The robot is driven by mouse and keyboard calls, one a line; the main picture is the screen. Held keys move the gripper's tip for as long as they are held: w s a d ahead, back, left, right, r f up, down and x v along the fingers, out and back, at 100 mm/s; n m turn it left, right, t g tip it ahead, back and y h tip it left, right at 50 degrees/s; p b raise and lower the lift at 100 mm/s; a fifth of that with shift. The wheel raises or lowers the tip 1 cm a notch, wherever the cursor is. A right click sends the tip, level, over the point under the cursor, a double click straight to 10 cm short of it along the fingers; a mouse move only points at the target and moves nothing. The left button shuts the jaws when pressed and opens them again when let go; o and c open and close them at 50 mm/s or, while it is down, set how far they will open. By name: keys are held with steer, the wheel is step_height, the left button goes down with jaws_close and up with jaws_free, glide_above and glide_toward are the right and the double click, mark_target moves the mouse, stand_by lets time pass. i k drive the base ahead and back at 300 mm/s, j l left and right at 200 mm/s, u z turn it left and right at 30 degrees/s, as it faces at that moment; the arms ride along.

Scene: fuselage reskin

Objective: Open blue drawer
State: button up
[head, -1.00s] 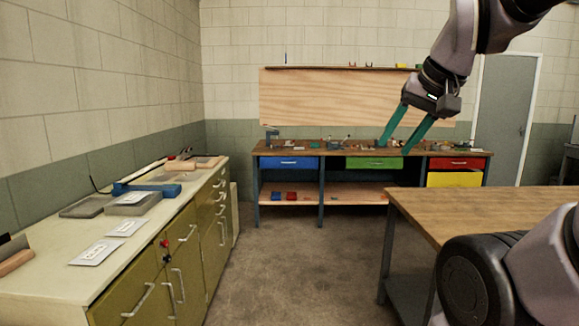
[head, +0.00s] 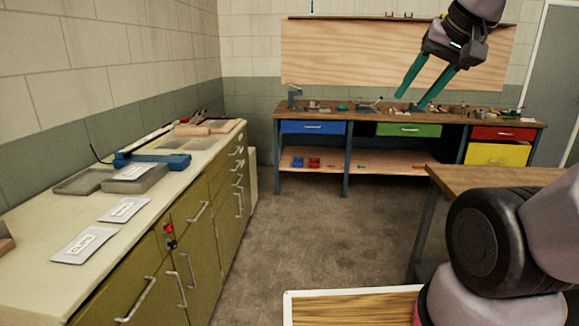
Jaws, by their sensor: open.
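The blue drawer (head: 312,127) is at the left end of the far workbench (head: 362,118), under its wooden top. It looks closed, with a pale bar handle across its front. My gripper (head: 408,102) hangs in the upper right of the head view with its two green fingers spread apart and nothing between them. It appears in front of the bench, to the right of the blue drawer, and is well apart from the drawer as far as I can tell.
A green drawer (head: 409,130), a red drawer (head: 503,133) and a yellow drawer (head: 497,154) are further right on the bench. An olive cabinet (head: 196,215) runs along the left. A wooden table (head: 480,178) stands at the right. Clear floor (head: 310,230) lies between.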

mark_target(338, 127)
steer(key=i, duration=4.2)
steer(key=i+z, duration=0.1)
steer(key=i, duration=0.45)
steer(key=i+j+z, duration=0.1)
steer(key=i, duration=0.4)
